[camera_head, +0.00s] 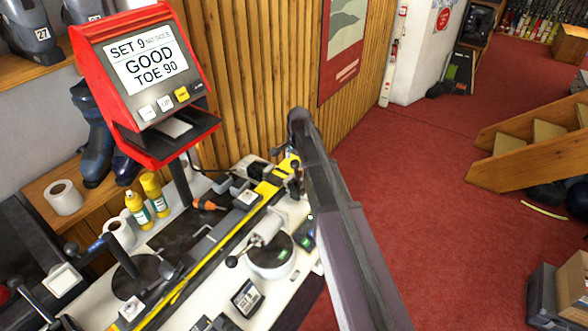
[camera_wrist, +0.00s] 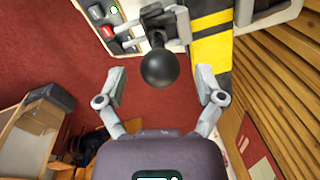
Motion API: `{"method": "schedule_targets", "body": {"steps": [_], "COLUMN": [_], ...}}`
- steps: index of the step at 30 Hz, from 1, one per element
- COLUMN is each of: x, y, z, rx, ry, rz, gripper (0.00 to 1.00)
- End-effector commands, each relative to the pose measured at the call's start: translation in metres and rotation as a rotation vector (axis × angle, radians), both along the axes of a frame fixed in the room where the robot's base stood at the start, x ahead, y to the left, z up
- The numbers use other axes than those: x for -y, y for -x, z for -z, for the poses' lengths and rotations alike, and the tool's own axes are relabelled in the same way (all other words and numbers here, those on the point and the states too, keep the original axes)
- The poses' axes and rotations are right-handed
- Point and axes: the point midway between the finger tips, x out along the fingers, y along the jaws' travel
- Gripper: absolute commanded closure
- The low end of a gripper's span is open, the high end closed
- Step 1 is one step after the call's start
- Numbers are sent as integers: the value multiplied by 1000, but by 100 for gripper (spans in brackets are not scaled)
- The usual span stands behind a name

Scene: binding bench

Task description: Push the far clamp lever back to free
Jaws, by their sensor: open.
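The far clamp lever's black ball knob (camera_wrist: 165,68) fills the middle of the wrist view, on a short dark stem by a grey clamp body. My gripper (camera_wrist: 160,82) is open, with one finger on each side of the knob. A gap shows between the knob and each finger; I cannot tell whether the knob lies fully between the fingertips or a little beyond. In the head view, the far end of the bench (camera_head: 262,303) is partly hidden by my arm, and the fingers and lever cannot be made out clearly there.
A yellow and black striped strip (camera_wrist: 212,45) runs beside the clamp. On the bench are a round grey base with a lever (camera_head: 270,258) and yellow bottles (camera_head: 153,194). A red display unit (camera_head: 147,80) rises behind, against a slatted wood wall (camera_head: 262,75). Red floor lies to the right.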

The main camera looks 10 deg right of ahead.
Motion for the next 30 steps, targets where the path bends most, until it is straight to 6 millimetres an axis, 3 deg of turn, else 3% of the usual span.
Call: {"method": "schedule_targets", "body": {"steps": [6,20,23,29,30], "x": [-1,-1,-1,-1,-1], "y": [-1,-1,-1,-1,-1], "z": [13,15,15,15,15], "rx": [0,0,0,0,0], "ry": [0,0,0,0,0], "rz": [0,0,0,0,0], "gripper": [13,13,37,97,100]}}
